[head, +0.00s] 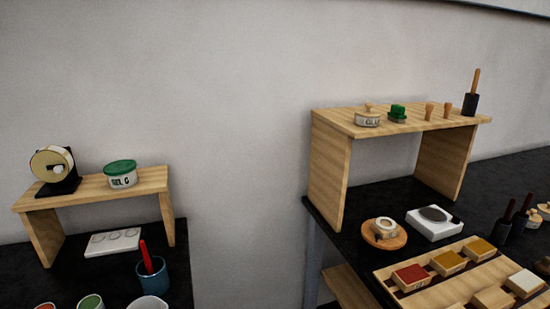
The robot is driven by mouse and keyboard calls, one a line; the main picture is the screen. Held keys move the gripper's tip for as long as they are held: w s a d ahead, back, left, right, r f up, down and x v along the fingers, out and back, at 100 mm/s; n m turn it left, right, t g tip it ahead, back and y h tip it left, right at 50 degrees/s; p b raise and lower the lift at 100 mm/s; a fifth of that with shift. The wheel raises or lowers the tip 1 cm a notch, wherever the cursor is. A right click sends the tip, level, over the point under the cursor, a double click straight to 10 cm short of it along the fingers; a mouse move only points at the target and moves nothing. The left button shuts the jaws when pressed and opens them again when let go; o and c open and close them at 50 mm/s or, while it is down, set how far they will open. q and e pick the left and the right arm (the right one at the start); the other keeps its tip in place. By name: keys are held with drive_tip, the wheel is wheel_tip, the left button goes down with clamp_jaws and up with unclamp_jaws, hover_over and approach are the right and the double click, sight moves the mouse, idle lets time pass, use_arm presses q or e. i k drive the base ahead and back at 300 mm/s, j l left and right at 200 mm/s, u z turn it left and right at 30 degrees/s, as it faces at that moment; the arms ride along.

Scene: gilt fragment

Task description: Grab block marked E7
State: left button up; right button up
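Several blocks sit on a slatted wooden tray (452,291) at the lower right of the head view. They include a red-topped block (410,275), an amber one (447,262), a mustard one (479,248), a white-topped one (524,281) and a plain wooden one (492,299). Some front faces carry marks too small to read, so I cannot tell which is E7. The tray is cut off by the frame's edge. Neither of my grippers is in view.
A wooden shelf (400,121) with small items stands behind the tray on the dark right table. Between them sit a round wooden dish (384,236) and a white scale-like device (434,223). A left table holds another shelf (90,189). A gap separates the tables.

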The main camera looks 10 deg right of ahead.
sight(447, 264)
drive_tip(key=k+l+z, duration=0.15)
drive_tip(key=z, duration=0.2)
drive_tip(key=k+l+z, duration=0.2)
drive_tip(key=z, duration=0.2)
drive_tip(key=k+l+z, duration=0.35)
drive_tip(key=i+j, duration=0.05)
drive_tip(key=i, duration=0.05)
